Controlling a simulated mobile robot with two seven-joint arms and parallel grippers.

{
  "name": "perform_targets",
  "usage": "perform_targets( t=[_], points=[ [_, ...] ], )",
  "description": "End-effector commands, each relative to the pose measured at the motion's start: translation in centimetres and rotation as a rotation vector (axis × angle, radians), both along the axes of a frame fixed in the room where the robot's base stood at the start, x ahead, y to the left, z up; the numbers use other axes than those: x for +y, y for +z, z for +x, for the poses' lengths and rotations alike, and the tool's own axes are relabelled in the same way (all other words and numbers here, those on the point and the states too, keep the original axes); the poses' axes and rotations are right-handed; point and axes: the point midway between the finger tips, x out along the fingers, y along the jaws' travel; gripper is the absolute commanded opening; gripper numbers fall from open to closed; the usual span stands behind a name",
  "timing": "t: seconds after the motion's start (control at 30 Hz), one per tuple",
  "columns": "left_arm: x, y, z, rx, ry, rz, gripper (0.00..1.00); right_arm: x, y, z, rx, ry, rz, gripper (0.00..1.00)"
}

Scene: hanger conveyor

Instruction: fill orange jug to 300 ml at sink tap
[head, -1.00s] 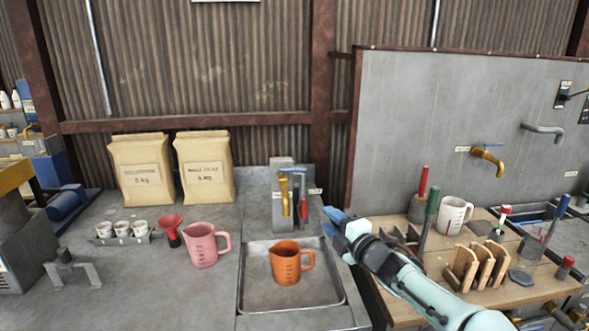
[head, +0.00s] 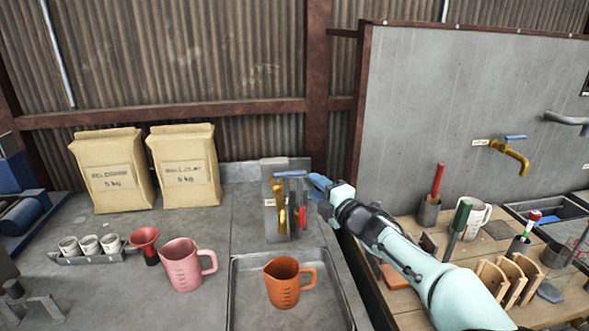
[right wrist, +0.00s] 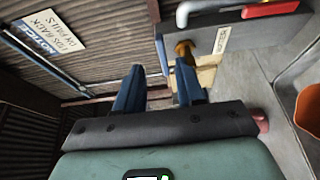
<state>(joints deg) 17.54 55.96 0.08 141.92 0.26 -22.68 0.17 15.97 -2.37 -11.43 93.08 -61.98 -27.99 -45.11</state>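The orange jug (head: 284,284) stands upright in the sink tray (head: 240,305), handle to the right. Its fill level is not readable. The brass sink tap (head: 281,205) is on a grey block behind the jug, with a blue lever (head: 290,174) on top and a red part (head: 302,203) beside it. My right gripper (head: 320,186) is just right of the tap, apart from it. In the right wrist view its blue fingers (right wrist: 159,88) are spread with nothing between them. There the brass tap (right wrist: 184,49) is beyond the fingers and part of the orange jug (right wrist: 309,122) shows at right.
A pink jug (head: 184,267), red funnel (head: 146,240) and several small cups (head: 90,245) stand left of the sink. Two paper sacks (head: 184,165) stand behind. At right, a wooden bench (head: 405,303) holds tool pots, a white mug (head: 478,218) and wooden racks (head: 507,278).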

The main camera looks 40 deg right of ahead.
Motion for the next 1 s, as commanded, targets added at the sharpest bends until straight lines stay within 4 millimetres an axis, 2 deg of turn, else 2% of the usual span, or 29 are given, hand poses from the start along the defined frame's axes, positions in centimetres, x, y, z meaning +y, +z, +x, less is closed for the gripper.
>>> perform_targets(
  t=[0.1, 0.3, 0.5, 0.7, 0.97, 1.0],
  points=[
    [0.0, 0.6, -0.1, 0.006, -0.002, -0.001, 0.43, -0.2, 0.0, 2.8, 0.002, 0.003, 0.000, 0.38],
    [0.0, 1.7, -0.2, 0.015, -0.004, -0.003, 0.43, -0.7, 0.1, 6.9, 0.001, 0.002, 0.000, 0.38],
    [0.0, 2.7, 0.1, 0.011, -0.004, -0.002, 0.43, -1.1, 0.1, 9.6, 0.001, 0.000, -0.001, 0.38],
    [0.0, 3.1, 0.2, 0.010, -0.004, -0.002, 0.43, -1.2, 0.1, 10.6, 0.000, 0.000, -0.001, 0.38],
    [0.0, 3.0, 0.2, 0.010, -0.004, -0.002, 0.43, -1.2, 0.0, 10.6, 0.001, 0.000, 0.000, 0.38],
    [0.0, 3.0, 0.2, 0.010, -0.004, -0.002, 0.43, -1.2, 0.0, 10.6, 0.000, 0.000, 0.000, 0.25]
  ],
)
